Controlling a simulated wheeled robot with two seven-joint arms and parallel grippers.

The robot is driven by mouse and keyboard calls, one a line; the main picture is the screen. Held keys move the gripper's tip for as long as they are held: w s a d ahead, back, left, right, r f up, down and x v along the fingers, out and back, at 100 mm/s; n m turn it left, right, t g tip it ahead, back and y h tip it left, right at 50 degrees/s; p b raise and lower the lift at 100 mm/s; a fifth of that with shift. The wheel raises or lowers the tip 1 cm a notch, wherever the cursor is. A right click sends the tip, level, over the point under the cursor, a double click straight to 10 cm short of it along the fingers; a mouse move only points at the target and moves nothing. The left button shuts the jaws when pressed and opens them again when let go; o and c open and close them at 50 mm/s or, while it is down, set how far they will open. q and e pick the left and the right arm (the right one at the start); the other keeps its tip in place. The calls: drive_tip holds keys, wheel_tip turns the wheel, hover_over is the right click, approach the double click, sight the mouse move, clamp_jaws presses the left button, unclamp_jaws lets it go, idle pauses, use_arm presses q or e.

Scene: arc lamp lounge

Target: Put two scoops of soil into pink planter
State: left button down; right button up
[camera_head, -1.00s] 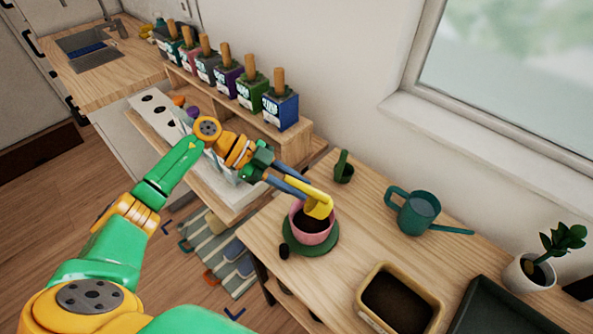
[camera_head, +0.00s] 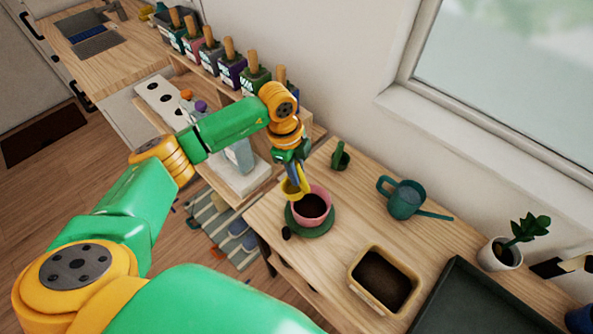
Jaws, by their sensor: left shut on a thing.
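The pink planter (camera_head: 325,196) stands on a green saucer (camera_head: 318,229) on the wooden table, with dark soil inside. My left gripper (camera_head: 294,172) is shut on a yellow scoop (camera_head: 290,187). The scoop hangs steeply at the planter's upper left rim; I cannot tell whether it touches the rim or holds soil. A tan tub of dark soil (camera_head: 360,286) stands on the table nearer to me, to the right of the planter. My right gripper is not in view.
A teal watering can (camera_head: 406,200), a small green cactus-like object (camera_head: 340,157), a potted plant (camera_head: 500,253) and a black tray (camera_head: 462,300) share the table. A small dark lump (camera_head: 286,233) lies beside the saucer. Several labelled boxes with wooden handles line the shelf behind my arm.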

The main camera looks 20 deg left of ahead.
sight(297, 164)
use_arm(q)
drive_tip(key=shift+w+d+r+y, duration=0.1)
drive_tip(key=shift+d+r+y, duration=0.1)
drive_tip(key=shift+y, duration=0.7)
drive_tip(key=r, duration=0.3)
drive_tip(key=shift+a+r, duration=0.2)
drive_tip(key=shift+r, duration=0.05)
drive_tip(key=shift+d+r, duration=0.1)
drive_tip(key=shift+r, duration=0.2)
drive_tip(key=shift+f, duration=0.1)
